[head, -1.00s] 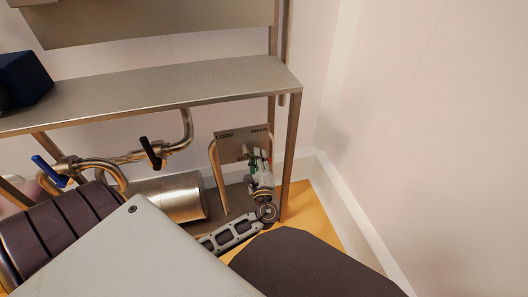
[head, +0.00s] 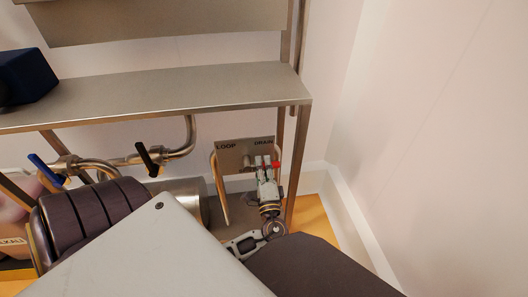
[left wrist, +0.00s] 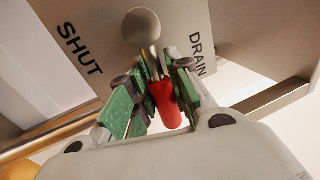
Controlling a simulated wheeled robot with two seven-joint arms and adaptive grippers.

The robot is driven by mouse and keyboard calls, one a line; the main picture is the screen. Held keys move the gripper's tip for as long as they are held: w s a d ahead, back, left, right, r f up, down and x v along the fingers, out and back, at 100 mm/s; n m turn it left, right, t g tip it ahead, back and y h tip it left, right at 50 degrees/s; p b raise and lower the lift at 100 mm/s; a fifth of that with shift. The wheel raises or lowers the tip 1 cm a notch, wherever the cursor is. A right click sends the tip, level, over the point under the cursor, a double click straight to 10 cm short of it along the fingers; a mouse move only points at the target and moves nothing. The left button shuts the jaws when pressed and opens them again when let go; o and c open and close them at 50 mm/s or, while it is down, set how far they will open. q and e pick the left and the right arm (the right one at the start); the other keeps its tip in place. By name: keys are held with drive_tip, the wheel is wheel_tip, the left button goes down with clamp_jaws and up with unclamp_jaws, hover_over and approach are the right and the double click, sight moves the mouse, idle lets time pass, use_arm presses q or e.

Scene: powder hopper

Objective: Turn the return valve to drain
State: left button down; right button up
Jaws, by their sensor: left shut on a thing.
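The return valve has a red handle (head: 276,164), which also shows in the left wrist view (left wrist: 165,103), and a round grey hub (left wrist: 143,28). It sits on a metal plate (head: 232,150) marked LOOP at left and DRAIN at right; the left wrist view shows SHUT and DRAIN. The handle reaches from the hub to the right in the head view, just below the word DRAIN. My left gripper (head: 268,168) is shut on the red handle, its green-padded fingers (left wrist: 150,105) on either side of it. The fingers hide part of the lever. My right gripper is not in view.
A steel shelf (head: 160,93) runs above the valve, with a frame leg (head: 297,165) close to the gripper's right. Pipes with a blue-handled valve (head: 47,170) and a black-handled valve (head: 148,158) lie to the left. A wall stands at right.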

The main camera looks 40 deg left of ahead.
use_arm(q)
drive_tip(key=shift+n, duration=0.4)
drive_tip(key=c, duration=1.3)
unclamp_jaws()
drive_tip(key=shift+r, duration=0.1)
drive_tip(key=shift+r, duration=0.1)
